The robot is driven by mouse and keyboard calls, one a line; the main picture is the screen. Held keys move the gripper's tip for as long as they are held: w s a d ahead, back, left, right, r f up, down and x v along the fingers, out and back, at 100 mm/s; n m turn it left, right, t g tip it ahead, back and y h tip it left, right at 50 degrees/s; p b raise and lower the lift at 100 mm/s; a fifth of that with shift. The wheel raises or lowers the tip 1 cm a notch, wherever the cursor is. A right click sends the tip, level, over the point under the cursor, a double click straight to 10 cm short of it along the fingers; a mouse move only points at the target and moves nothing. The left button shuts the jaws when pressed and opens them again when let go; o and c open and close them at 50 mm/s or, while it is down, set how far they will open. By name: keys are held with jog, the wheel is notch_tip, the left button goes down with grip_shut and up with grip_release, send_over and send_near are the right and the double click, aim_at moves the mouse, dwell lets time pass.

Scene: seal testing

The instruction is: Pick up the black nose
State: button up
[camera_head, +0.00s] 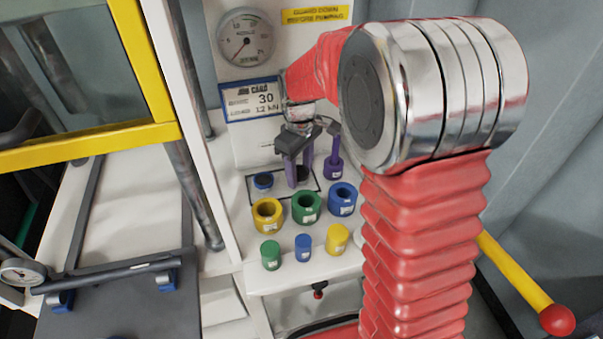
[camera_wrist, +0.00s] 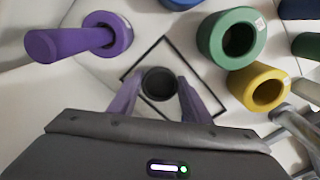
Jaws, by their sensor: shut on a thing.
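The black nose (camera_wrist: 159,84) is a short dark round piece with a hollow top. In the wrist view it sits between the two purple fingers of my gripper (camera_wrist: 162,98), inside a black-outlined square on the white surface. In the head view my gripper (camera_head: 298,180) points down at this square, its fingers shut on the nose. Only a dark bit of the nose (camera_head: 303,173) shows there, partly hidden by the fingers. I cannot tell whether it still touches the surface.
A purple piece with an upright stem (camera_head: 334,164) stands close on the right. Yellow (camera_head: 258,219), green (camera_head: 306,218) and blue (camera_head: 342,209) rings stand in front, with small cylinders (camera_head: 303,248) nearer the shelf edge. A gauge panel (camera_head: 246,40) rises behind.

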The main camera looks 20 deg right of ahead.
aim_at(300, 174)
notch_tip(300, 174, up, 10)
dwell(0.6)
jog(key=shift+s, duration=0.1)
dwell(0.8)
